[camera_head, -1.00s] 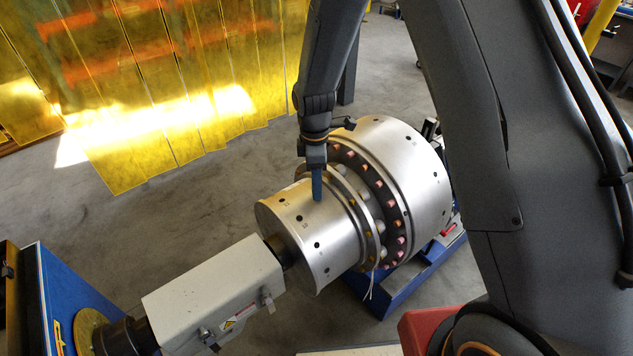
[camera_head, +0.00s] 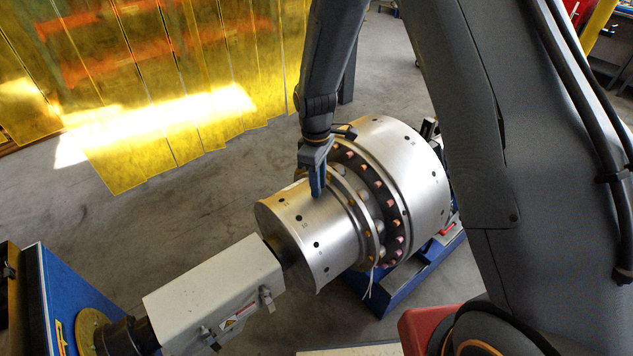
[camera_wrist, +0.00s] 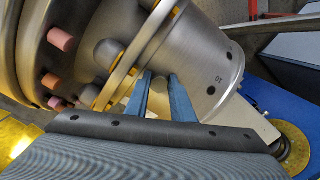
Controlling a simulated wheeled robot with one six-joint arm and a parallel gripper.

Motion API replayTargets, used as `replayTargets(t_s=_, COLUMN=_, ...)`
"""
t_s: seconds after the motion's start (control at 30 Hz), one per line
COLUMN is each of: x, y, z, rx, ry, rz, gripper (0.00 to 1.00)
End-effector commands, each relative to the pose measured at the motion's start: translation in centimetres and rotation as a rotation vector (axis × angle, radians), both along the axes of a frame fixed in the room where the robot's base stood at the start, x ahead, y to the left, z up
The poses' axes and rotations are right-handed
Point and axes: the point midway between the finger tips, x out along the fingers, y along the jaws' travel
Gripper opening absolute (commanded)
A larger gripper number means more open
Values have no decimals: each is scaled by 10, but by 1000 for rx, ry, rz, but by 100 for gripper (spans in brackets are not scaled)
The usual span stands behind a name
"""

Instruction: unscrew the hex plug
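My gripper (camera_head: 318,193) points down at the narrow drum of a silvery rotor (camera_head: 290,225), close to its ringed edge. In the wrist view its two blue fingers (camera_wrist: 160,80) are apart, with a gap between the tips. A dull grey-brown patch shows between them; I cannot tell if it is the hex plug or bare drum. I cannot make out the hex plug for certain in either view, and the fingers cover that spot. The drum has several small dark holes, with a "10" near one in the wrist view.
Pink and orange pegs (camera_wrist: 62,39) ring the rotor's wider part beside my gripper. A pale drive housing (camera_head: 215,290) joins the drum at lower left. A blue stand (camera_head: 400,292) is underneath. Yellow curtains (camera_head: 150,90) hang behind; the floor (camera_head: 150,220) on the left is clear.

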Motion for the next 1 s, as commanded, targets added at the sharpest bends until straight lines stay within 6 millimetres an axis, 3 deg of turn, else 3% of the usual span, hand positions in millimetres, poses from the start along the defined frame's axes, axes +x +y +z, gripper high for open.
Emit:
replayTargets(t_s=0.27, x=4, y=8, z=2, rx=8, ry=-9, rz=76, gripper=0)
replayTargets(t_s=1.0, x=13, y=12, z=4, rx=42, ry=3, rz=1009, gripper=0)
